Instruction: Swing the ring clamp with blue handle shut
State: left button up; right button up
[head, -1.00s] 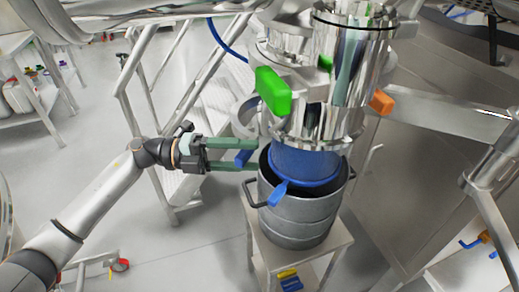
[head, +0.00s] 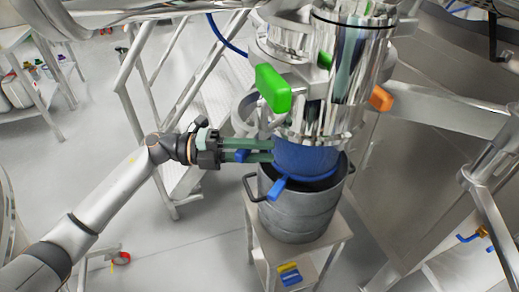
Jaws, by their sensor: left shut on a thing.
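The ring clamp (head: 240,108) is a silver half ring that stands out to the left of the polished steel vessel outlet, so it looks open. A blue handle (head: 242,156) shows at its lower left. My left gripper (head: 272,150) reaches in from the left with its green fingers closed on this blue handle. The fingers partly cover the handle, and its joint with the ring is hard to see. A second blue handle (head: 279,188) sticks out below the blue sleeve (head: 305,160), over the drum. My right gripper is out of view.
A grey steel drum (head: 297,218) with side handles stands under the outlet on a small table (head: 324,250). A green handle (head: 272,88) and an orange handle (head: 381,98) sit higher on the vessel. Stair rails (head: 150,125) stand behind my left arm.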

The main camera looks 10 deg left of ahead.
pick_arm(q)
grip_shut()
dwell(0.7)
